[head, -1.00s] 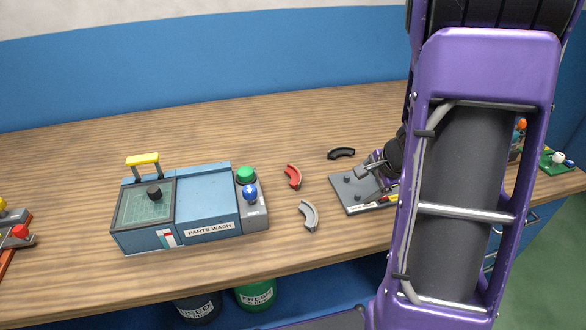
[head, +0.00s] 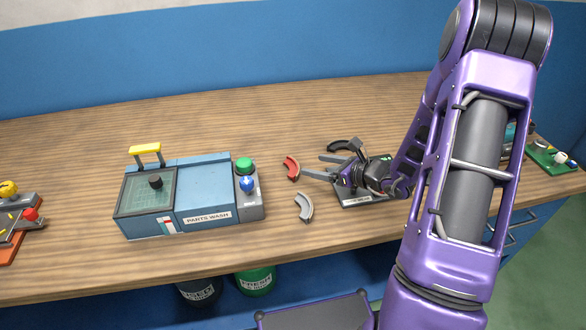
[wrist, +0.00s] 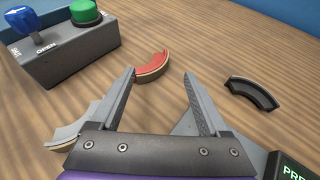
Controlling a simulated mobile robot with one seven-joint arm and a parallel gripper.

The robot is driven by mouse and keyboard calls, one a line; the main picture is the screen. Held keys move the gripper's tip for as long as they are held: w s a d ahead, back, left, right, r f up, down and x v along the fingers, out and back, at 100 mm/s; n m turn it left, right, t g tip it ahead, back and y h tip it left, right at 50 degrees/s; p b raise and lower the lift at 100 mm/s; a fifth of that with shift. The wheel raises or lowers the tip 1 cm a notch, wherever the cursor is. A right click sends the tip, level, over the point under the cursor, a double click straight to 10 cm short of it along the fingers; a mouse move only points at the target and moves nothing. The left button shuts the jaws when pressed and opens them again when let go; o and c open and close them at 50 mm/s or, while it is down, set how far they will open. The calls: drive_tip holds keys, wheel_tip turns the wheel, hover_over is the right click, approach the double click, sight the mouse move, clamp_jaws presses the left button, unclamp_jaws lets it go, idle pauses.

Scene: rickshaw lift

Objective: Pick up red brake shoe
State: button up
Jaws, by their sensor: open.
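The red brake shoe (head: 291,168) is a small curved piece lying on the wooden bench, to the right of the blue parts washer. It also shows in the wrist view (wrist: 153,68), just beyond the fingertips and nearer the left finger. My gripper (head: 311,167) is open and empty, its fingers pointing left toward the red shoe. The gap between the fingers shows in the wrist view (wrist: 160,76). The shoe does not sit between the fingers.
A grey shoe (head: 305,207) lies in front and a black shoe (head: 340,146) behind. The parts washer (head: 207,196) has green and blue knobs on its right side. A grey plate device (head: 356,199) is under my gripper. The bench behind is clear.

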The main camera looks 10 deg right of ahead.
sight(290, 160)
drive_tip(key=x, duration=1.1)
drive_tip(key=shift+w+a+f, duration=0.2)
drive_tip(key=shift+w, duration=0.15)
clamp_jaws()
